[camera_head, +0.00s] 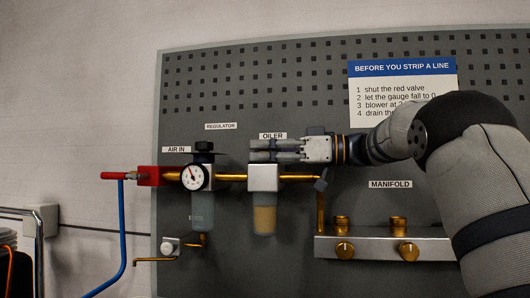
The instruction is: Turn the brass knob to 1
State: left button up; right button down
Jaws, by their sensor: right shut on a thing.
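My right gripper (275,151) reaches in from the right with its fingers pointing left, directly above the silver oiler block (263,178). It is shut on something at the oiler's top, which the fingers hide. I take this to be the brass knob; no scale or number for it shows. Two other brass knobs, a left one (344,250) and a right one (409,251), are on the front of the manifold, apart from the gripper. My left gripper is not in view.
A round gauge (194,177) and a black-topped regulator (204,147) stand left of the oiler. A red valve (148,176) with a blue hose (122,235) is further left. The manifold bar (375,246) is below my arm. An instruction sign (402,68) hangs above.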

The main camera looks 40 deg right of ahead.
jog(key=shift+f+n+g+y, duration=0.15)
jog(key=shift+n+g+y, duration=0.25)
jog(key=shift+g+y, duration=0.25)
jog(key=shift+w+f+n+g+y, duration=0.15)
jog(key=shift+w+n+g+y, duration=0.1)
jog(key=shift+n+g+y, duration=0.25)
jog(key=shift+w+f+n+g+y+b, duration=0.1)
jog(key=shift+n+g+y+b, duration=0.3)
jog(key=shift+b, duration=0.3)
jog(key=shift+s+r+g+y, duration=0.2)
jog(key=shift+s+g+y, duration=0.05)
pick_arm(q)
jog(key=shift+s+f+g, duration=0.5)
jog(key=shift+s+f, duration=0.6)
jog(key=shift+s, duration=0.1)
pick_arm(e)
jog(key=shift+r, duration=0.1)
jog(key=c, duration=1.3)
grip_release()
jog(key=shift+s, duration=0.1)
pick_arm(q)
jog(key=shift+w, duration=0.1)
pick_arm(e)
jog(key=shift+r, duration=0.1)
